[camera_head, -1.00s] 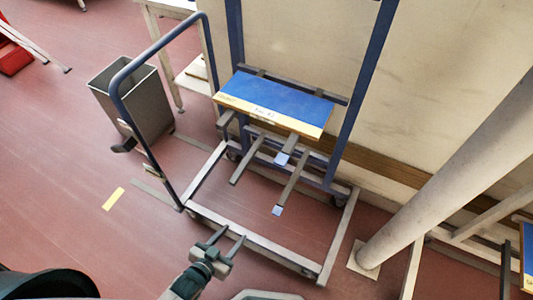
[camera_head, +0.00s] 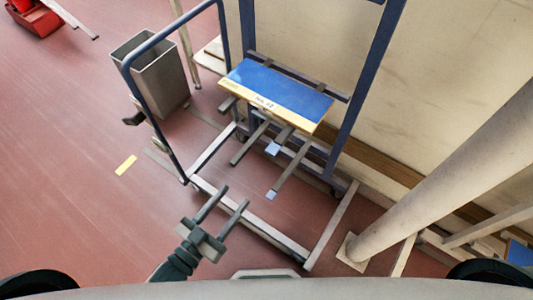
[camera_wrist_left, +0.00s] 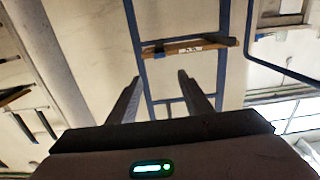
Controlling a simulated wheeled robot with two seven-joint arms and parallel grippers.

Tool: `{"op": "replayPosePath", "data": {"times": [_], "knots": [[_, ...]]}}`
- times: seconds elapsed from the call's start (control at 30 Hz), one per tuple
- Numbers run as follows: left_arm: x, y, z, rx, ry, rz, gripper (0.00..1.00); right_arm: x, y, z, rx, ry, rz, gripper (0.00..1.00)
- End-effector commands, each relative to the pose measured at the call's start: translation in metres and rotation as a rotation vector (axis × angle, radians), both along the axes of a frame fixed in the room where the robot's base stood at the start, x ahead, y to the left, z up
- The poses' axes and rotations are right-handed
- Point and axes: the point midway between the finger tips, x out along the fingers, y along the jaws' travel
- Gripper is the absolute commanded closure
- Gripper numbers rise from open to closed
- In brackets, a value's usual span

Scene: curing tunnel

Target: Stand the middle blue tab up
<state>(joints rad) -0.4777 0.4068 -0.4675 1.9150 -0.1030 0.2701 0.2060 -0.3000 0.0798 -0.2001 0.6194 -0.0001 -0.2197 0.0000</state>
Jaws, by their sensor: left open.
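A trolley rack (camera_head: 335,215) carries a blue-topped board (camera_head: 275,88) with a yellow, labelled front edge. Below the board, several grey prongs stick out towards me. The middle prong ends in a small light-blue tab (camera_head: 272,149), which looks flat; its exact tilt is too small to tell. The right prong has a similar tab (camera_head: 271,195). No tab shows on the left prong (camera_head: 249,143). My left gripper (camera_head: 234,195) is open and empty, in front of the rack and apart from the prongs. In the left wrist view its fingers (camera_wrist_left: 160,77) frame the rack's posts. My right gripper is not in view.
A grey bin (camera_head: 150,72) stands left of the rack, behind the blue tubular handle (camera_head: 133,95). A thick pale column (camera_head: 450,165) slants at the right. A pale wall closes the back. The red floor at the left is mostly free.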

Motion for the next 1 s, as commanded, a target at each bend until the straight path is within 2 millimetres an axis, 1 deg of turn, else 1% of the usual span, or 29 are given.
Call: {"op": "replayPosePath", "data": {"times": [0.17, 0.37, 0.57, 1.0], "knots": [[0.004, -0.003, 0.001, -0.001, -0.001, 0.001, 0.55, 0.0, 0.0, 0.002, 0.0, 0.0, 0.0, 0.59], [0.019, -0.013, 0.002, 0.0, -0.001, 0.001, 0.55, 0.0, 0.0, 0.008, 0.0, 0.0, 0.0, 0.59], [0.045, -0.032, 0.003, 0.0, -0.002, 0.001, 0.55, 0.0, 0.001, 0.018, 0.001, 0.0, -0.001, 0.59], [0.109, -0.079, 0.003, 0.0, 0.0, 0.001, 0.55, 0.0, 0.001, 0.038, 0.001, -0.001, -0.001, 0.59]]}}
